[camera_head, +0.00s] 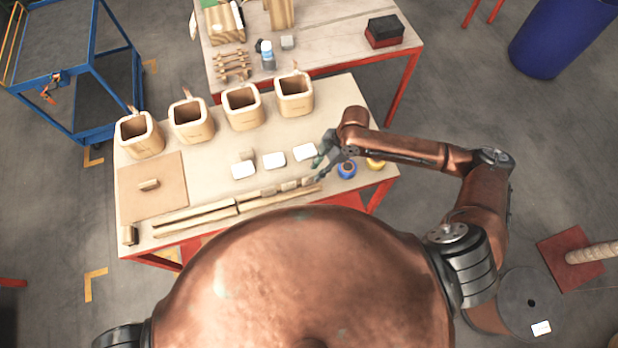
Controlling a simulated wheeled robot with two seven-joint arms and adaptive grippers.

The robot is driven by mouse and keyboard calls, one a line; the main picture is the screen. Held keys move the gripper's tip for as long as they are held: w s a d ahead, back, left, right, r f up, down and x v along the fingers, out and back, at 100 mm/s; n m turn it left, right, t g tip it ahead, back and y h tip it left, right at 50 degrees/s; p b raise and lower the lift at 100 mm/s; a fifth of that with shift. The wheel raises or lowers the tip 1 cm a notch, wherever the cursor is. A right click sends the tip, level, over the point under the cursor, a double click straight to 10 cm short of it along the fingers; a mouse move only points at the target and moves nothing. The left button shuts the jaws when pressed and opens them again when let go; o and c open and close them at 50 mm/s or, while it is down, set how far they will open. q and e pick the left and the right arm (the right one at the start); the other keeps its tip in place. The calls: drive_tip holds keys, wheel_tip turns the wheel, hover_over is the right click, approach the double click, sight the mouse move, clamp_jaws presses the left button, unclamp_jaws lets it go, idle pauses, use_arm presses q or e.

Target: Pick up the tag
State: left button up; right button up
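Three white tags lie in a slanting row on the near table: a left one (243,171), a middle one (274,160) and a right one (304,152). My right gripper (317,169) is low over the table, just right of and nearer to me than the right tag. Its two dark greenish fingertips look spread apart with nothing seen between them. Whether a finger touches the right tag cannot be told. My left gripper is not in view.
Several wooden coil boxes (242,107) stand along the table's far side. Wooden strips (195,213) and small blocks lie along the near side. A blue roll (346,169) and a yellow roll (375,163) sit by my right gripper. A brown board (170,200) lies left.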

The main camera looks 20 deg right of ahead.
sight(309, 179)
drive_tip(key=x, duration=0.3)
drive_tip(key=a+x, duration=0.1)
drive_tip(key=x, duration=0.2)
drive_tip(key=shift+s+r+p, duration=0.2)
drive_tip(key=shift+r+p, duration=0.05)
drive_tip(key=shift+p, duration=0.05)
drive_tip(key=shift+c, duration=0.3)
clamp_jaws()
